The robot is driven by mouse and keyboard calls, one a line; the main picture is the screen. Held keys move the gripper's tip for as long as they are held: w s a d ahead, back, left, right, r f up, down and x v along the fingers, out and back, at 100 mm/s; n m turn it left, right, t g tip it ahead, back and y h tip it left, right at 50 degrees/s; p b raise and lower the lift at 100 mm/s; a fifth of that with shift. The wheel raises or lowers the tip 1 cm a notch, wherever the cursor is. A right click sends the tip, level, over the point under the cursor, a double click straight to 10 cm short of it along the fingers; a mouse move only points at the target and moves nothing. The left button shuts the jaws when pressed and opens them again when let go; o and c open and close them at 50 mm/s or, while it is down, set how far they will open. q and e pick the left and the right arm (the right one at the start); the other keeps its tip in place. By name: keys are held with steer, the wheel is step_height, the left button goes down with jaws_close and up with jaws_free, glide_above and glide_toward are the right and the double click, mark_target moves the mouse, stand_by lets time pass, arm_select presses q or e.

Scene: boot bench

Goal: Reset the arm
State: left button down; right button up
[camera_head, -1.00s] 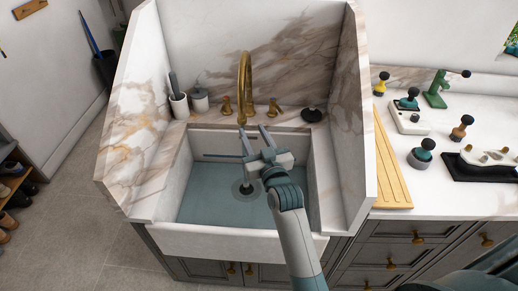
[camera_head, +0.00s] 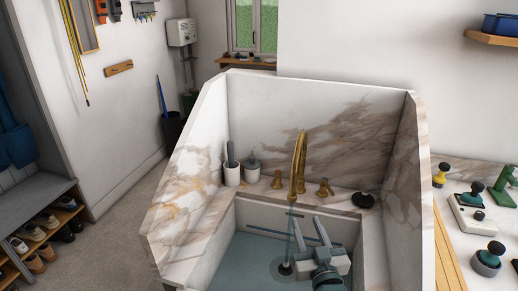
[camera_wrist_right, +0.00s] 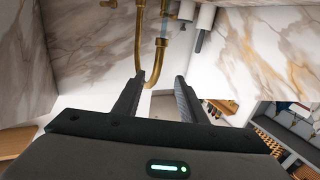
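My right gripper (camera_head: 304,218) is over the sink basin (camera_head: 253,249), just in front of the gold faucet (camera_head: 299,160). Its two fingers are apart with nothing between them. In the right wrist view the open gripper (camera_wrist_right: 160,77) points toward the curved gold faucet (camera_wrist_right: 139,45), which shows beyond the fingertips. A thin bluish stream hangs below the spout. My right forearm is mostly cut off at the bottom of the head view. My left gripper is in neither view.
Marble side walls (camera_head: 191,172) enclose the sink. A white cup (camera_head: 232,175) and a soap pot (camera_head: 252,170) stand at the back left, a dark round item (camera_head: 363,200) at the back right. A shoe rack (camera_head: 38,245) is at left, a cluttered counter (camera_head: 460,250) at right.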

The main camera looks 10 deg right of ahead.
steer(key=s+f+n+g+y, duration=0.1)
steer(key=s+f+g, duration=0.4)
steer(key=s+f, duration=0.55)
steer(key=s+f+n+g, duration=0.1)
steer(key=s+f+g, duration=0.6)
steer(key=s, duration=0.6)
steer(key=s+f+g, duration=0.2)
steer(key=s+f, duration=0.2)
steer(key=s, duration=0.8)
step_height(320, 180, down, 29)
steer(key=s+g+b, duration=0.1)
steer(key=s+g, duration=0.1)
steer(key=s+d+f, duration=0.2)
steer(key=s+f, duration=0.6)
steer(key=f, duration=0.1)
steer(key=s+d+f+g+b, duration=0.1)
steer(key=s+f, duration=0.8)
steer(key=shift+s+d+f+n+h, duration=0.3)
steer(key=shift+d+f, duration=0.05)
steer(key=shift+d, duration=0.05)
